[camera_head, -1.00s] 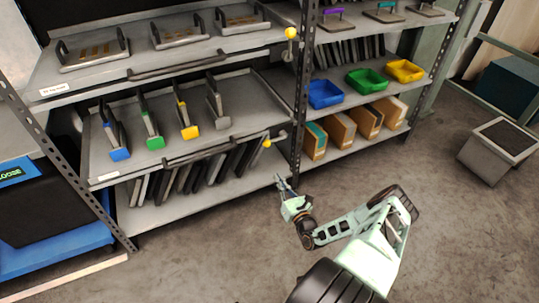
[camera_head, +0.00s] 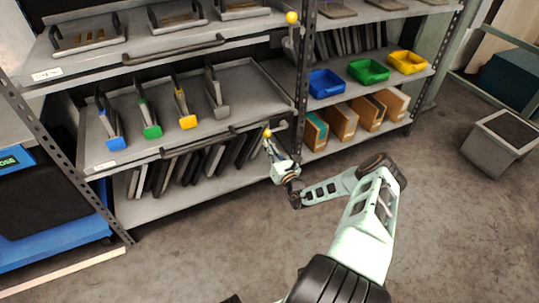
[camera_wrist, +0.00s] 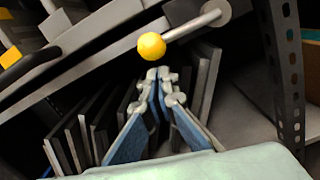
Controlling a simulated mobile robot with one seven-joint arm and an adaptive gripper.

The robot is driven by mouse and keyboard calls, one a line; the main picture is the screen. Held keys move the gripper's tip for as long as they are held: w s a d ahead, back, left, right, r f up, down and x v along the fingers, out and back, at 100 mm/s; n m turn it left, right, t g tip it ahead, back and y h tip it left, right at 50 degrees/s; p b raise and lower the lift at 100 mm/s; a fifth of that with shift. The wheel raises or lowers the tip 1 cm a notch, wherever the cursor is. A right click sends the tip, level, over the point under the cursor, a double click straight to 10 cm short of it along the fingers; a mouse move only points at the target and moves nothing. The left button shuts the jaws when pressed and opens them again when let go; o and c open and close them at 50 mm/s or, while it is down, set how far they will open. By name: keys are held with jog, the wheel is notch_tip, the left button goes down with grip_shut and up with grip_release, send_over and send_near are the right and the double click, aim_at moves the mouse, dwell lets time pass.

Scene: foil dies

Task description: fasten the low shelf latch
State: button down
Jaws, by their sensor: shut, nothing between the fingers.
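The low shelf latch is a grey lever with a yellow ball knob (camera_head: 267,133). It sits at the right end of the lower pull-out shelf (camera_head: 240,95), beside the perforated post. In the wrist view the lever (camera_wrist: 186,27) slants from the yellow knob (camera_wrist: 151,46) at its lower left up to a round pivot (camera_wrist: 213,13) at the right. My gripper (camera_head: 269,147) is just below the knob in the head view. In the wrist view my gripper's blue-padded fingers (camera_wrist: 161,74) are shut and empty, their tips just below the knob. Contact with it cannot be told.
A second yellow-knobbed latch (camera_head: 292,17) stands upright by the upper shelf. Dark upright plates (camera_head: 190,170) fill the space under the lower shelf, behind my fingers. The perforated post (camera_wrist: 285,75) is close on the right. The floor in front is clear.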

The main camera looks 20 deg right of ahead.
jog(key=shift+r, duration=0.35)
